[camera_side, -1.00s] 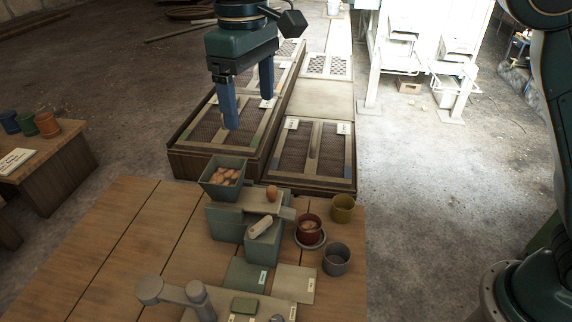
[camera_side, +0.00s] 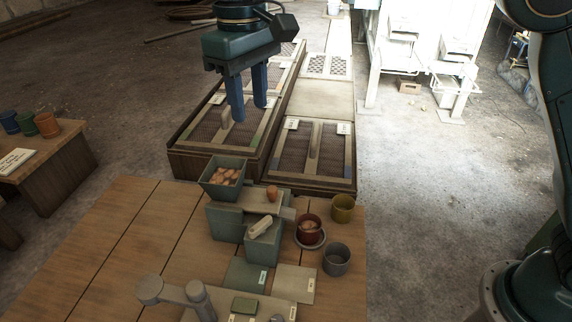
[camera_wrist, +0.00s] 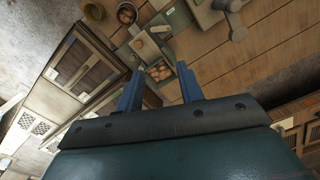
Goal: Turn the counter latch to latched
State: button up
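My gripper (camera_side: 249,112) is open and empty, with its two blue fingers pointing down high above the long slatted crates, beyond the counter. In the wrist view my gripper (camera_wrist: 160,70) also shows a clear gap between the fingers. The wooden counter (camera_side: 110,235) is in front. A grey lever-like piece with round ends (camera_side: 174,291) lies at its near edge, beside a labelled plate. A pale rounded bar (camera_side: 260,227) sits on a green block. I cannot tell for certain which of these is the latch, nor read the labels. My gripper touches neither.
A green bin of eggs (camera_side: 223,177) stands at the counter's back edge. Near it are an egg (camera_side: 272,192) on a ledge, a red bowl (camera_side: 308,230), a yellow cup (camera_side: 342,208) and a grey cup (camera_side: 336,259). The counter's left part is clear.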

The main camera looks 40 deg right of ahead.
jog(key=f+m, duration=0.1)
jog(key=m, duration=1.9)
send_over(260, 223)
notch_tip(260, 223, down, 14)
jog(key=shift+r, duration=0.15)
notch_tip(260, 223, down, 14)
jog(key=shift+r, duration=0.1)
jog(key=shift+c, duration=0.3)
grip_shut()
